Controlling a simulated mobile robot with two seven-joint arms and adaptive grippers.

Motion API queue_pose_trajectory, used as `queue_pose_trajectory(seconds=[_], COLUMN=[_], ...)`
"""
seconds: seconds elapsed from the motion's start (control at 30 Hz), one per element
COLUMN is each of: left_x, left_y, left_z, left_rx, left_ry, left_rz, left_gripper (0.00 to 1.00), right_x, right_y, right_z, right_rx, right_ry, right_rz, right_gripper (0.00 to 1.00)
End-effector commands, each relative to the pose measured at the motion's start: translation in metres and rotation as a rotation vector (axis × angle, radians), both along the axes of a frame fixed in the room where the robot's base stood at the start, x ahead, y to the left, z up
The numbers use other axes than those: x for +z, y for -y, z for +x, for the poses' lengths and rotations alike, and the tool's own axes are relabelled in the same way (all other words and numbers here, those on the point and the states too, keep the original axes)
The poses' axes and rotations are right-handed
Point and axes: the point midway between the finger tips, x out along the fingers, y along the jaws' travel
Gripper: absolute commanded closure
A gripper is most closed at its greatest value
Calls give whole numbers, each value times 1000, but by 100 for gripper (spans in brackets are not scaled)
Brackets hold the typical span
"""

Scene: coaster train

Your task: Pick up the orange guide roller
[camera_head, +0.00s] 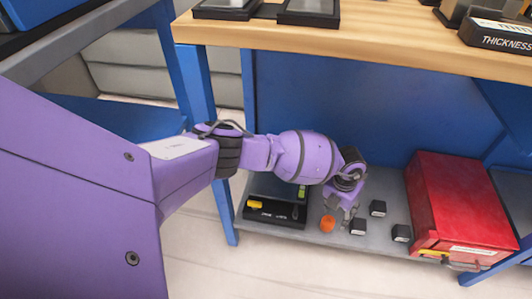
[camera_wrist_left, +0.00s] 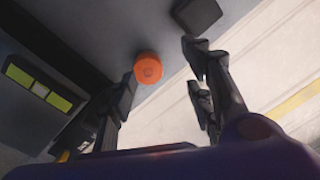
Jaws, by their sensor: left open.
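The orange guide roller (camera_head: 327,224) is a small round piece on the grey lower shelf of the workbench, near its front edge. It also shows in the left wrist view (camera_wrist_left: 149,67), upright on the shelf with a small hollow in its top. My left gripper (camera_head: 345,212) is just above and beside the roller in the head view. In the left wrist view my left gripper (camera_wrist_left: 160,82) is open, with its fingers apart and the roller ahead between them, closer to the left finger. No contact with the roller is visible. My right gripper is not in view.
A black tray (camera_head: 275,213) stands left of the roller. Small black blocks (camera_head: 378,208) lie to its right, one (camera_wrist_left: 197,15) near it in the wrist view. A red toolbox (camera_head: 462,205) stands farther right. The wooden benchtop (camera_head: 330,42) overhangs the shelf.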

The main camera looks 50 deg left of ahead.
Motion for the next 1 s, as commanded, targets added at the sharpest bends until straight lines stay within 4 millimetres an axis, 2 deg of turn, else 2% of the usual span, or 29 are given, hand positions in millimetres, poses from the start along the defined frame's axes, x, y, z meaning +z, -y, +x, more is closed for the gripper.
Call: queue_pose_trajectory(seconds=[0.03, 0.13, 0.33, 0.57, 0.8, 1.0], left_x=[2, -1, -25, -41, -75, -79], left_y=[-11, -19, -19, -20, -22, -21], left_z=[0, -8, -10, -10, -10, -9], left_rx=[13, 40, 53, 52, 52, 52], left_ry=[-11, -42, -49, -47, -49, -46], left_rz=[45, 85, 83, 81, 81, 80], left_gripper=[53, 53, 53, 53, 53, 53], right_x=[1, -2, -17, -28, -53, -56], right_y=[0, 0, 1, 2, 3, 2], right_z=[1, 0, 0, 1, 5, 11], right_rx=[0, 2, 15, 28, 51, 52], right_ry=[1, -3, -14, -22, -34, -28], right_rz=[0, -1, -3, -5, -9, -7], right_gripper=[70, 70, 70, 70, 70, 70])
